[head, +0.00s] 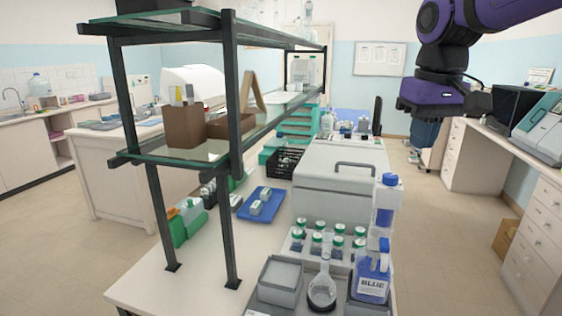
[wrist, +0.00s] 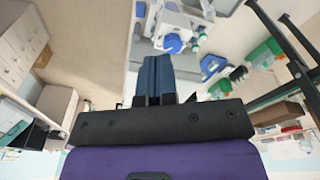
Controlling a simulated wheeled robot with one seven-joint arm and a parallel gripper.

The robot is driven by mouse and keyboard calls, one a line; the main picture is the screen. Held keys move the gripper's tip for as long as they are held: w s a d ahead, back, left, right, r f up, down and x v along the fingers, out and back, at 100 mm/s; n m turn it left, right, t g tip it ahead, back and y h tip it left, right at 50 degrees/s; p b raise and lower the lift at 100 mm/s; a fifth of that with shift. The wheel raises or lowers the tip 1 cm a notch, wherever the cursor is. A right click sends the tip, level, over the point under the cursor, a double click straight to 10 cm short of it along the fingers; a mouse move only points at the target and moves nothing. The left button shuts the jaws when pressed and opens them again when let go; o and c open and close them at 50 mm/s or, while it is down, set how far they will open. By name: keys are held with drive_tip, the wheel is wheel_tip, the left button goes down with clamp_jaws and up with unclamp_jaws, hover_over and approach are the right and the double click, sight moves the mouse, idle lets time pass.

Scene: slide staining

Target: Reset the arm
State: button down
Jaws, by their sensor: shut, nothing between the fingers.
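My arm, purple and black, reaches in from the upper right of the head view, raised to the right of the bench and clear of it. In the wrist view my gripper (wrist: 156,62) has its two dark blue fingers side by side and closed, with nothing between them. The fingers touch nothing that I can see.
The bench holds a blue-labelled bottle (head: 373,275), a flask (head: 322,288), several green-capped bottles, a grey box-shaped device (head: 340,185) and a blue tray (head: 261,204). A glass-shelved black rack (head: 232,150) stands at left. Drawers (head: 535,225) line the right; floor between is open.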

drive_tip(key=s+d+f+m+t, duration=0.1)
drive_tip(key=s+d+f+t, duration=0.1)
drive_tip(key=s, duration=0.6)
drive_tip(key=s+d+f+t, duration=0.2)
drive_tip(key=s+d+f, duration=0.1)
drive_tip(key=s, duration=0.5)
drive_tip(key=shift+f+m, duration=0.3)
drive_tip(key=shift+m, duration=0.1)
drive_tip(key=c, duration=1.8)
unclamp_jaws()
drive_tip(key=shift+a, duration=0.1)
drive_tip(key=shift+c, duration=0.2)
